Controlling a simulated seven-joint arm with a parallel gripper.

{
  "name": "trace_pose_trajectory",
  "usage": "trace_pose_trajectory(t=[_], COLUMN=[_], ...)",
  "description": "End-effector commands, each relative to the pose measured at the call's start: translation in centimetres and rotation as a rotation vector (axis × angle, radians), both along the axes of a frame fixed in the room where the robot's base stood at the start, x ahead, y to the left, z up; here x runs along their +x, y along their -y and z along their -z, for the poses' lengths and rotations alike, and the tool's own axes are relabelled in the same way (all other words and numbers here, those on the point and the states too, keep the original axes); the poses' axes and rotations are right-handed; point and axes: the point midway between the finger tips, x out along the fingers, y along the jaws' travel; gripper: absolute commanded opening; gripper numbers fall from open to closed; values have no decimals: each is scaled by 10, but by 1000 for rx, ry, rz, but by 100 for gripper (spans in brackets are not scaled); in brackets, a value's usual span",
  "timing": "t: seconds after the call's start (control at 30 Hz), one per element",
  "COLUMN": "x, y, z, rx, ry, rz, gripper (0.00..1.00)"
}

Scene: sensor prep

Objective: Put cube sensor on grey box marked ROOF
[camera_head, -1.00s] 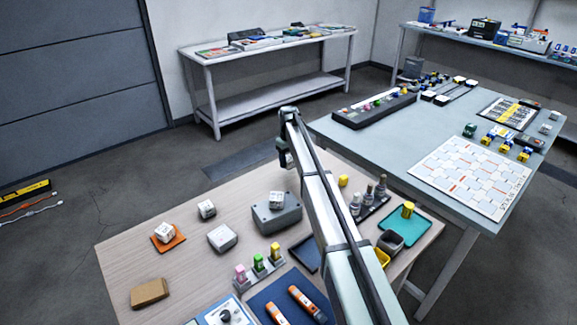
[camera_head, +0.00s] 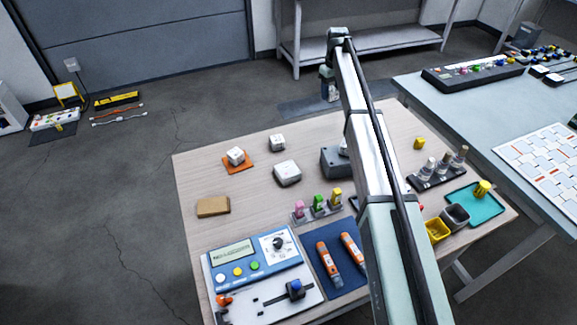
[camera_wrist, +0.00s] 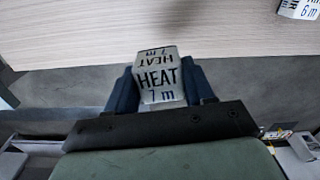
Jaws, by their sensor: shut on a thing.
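My gripper (camera_wrist: 158,88) is shut on a small pale cube (camera_wrist: 158,78) printed HEAT and 7 m, held between its dark blue fingers. In the head view my gripper (camera_head: 328,88) hangs past the far edge of the wooden table, and the cube's print cannot be read there. No ROOF mark is readable on either box.
A cube marked 6 m (camera_wrist: 299,9) shows at the wrist view's corner. Coloured pegs (camera_head: 318,203) and a blue-white panel (camera_head: 254,262) lie nearer. The table's left side has free room.

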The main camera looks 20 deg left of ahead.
Motion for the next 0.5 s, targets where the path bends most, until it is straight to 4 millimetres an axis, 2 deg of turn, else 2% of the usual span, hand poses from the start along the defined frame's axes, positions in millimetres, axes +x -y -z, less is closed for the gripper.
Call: trace_pose_trajectory(t=[0.03,0.2,0.33,0.5], x=[-19,-79,-130,-203], y=[-18,-62,-87,-101], z=[-3,-13,-21,-27], rx=[0,0,1,0], ry=[0,1,1,1], rz=[-25,-97,-149,-200], gripper=[22,22,22,22])
